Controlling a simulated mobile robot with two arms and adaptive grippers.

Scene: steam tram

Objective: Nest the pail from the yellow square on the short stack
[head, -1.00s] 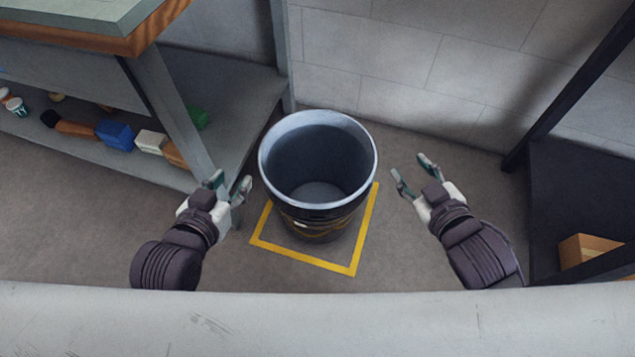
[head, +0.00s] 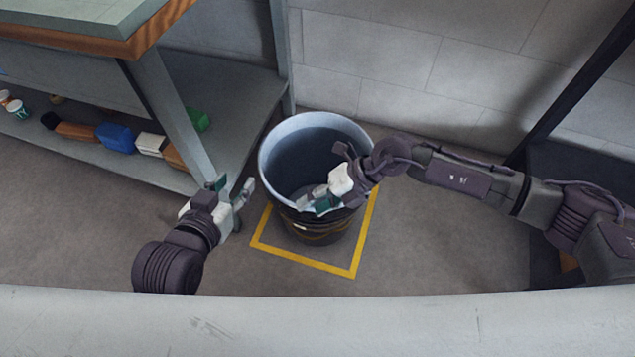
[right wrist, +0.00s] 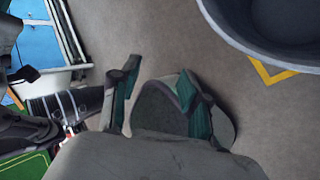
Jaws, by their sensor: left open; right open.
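A dark pail (head: 300,150) with a pale rim stands upright and empty on the yellow square (head: 300,260) marked on the floor. My left gripper (head: 235,186) is open, just left of the pail and apart from it. My right gripper (head: 318,204) is open; in the head view it covers part of the pail's near rim. In the right wrist view its fingers (right wrist: 155,105) hold nothing, and the pail (right wrist: 232,22) is beyond them at the upper right. I cannot tell whether it touches the rim. No stack of pails is in view.
A workbench (head: 75,25) with a lower shelf (head: 90,165) holding several small items stands at the left. A block wall (head: 420,70) is behind the pail. A dark rack (head: 575,165) stands at the right. A grey surface (head: 300,320) crosses the front.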

